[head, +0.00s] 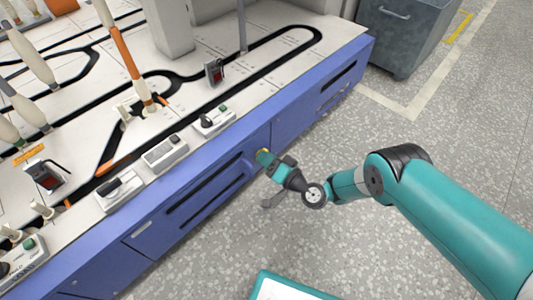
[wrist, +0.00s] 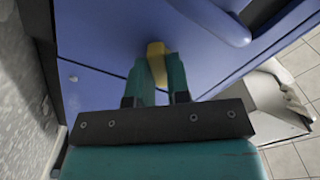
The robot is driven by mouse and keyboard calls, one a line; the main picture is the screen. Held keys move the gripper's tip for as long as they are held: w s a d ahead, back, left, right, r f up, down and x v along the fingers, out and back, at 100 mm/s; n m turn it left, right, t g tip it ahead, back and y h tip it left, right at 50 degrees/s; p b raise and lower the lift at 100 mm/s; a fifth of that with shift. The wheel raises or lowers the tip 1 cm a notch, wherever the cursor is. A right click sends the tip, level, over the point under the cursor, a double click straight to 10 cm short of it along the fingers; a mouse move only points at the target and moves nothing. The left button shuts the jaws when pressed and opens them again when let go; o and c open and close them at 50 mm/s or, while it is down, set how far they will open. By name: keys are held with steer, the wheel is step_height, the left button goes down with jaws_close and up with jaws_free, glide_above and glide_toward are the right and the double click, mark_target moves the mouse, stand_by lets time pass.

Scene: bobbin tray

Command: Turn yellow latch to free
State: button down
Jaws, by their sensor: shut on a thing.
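The yellow latch (wrist: 156,50) is on the blue front panel of the machine, and its upper end shows between my fingers in the wrist view. A small yellow bit of the latch (head: 262,152) also shows in the head view, at the tip of my gripper. My gripper (wrist: 160,75) is shut on the latch, with a teal finger on either side. In the head view my gripper (head: 264,157) reaches the blue panel from the right. The lower part of the latch is hidden by the fingers, and its turn angle is hard to tell.
A blue handle bar (head: 228,181) juts from the panel left of my gripper. The white tabletop (head: 205,55) above carries a black track, bobbins and switch boxes. A grey cabinet (head: 400,35) stands at the back right. The speckled floor (head: 345,130) around my arm is clear.

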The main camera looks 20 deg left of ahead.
steer(key=shift+n+p, duration=2.75)
steer(key=shift+n, duration=2.25)
steer(key=c, duration=1.1)
jaws_free()
steer(key=shift+p+v, duration=4.4)
steer(key=shift+v, duration=4.3)
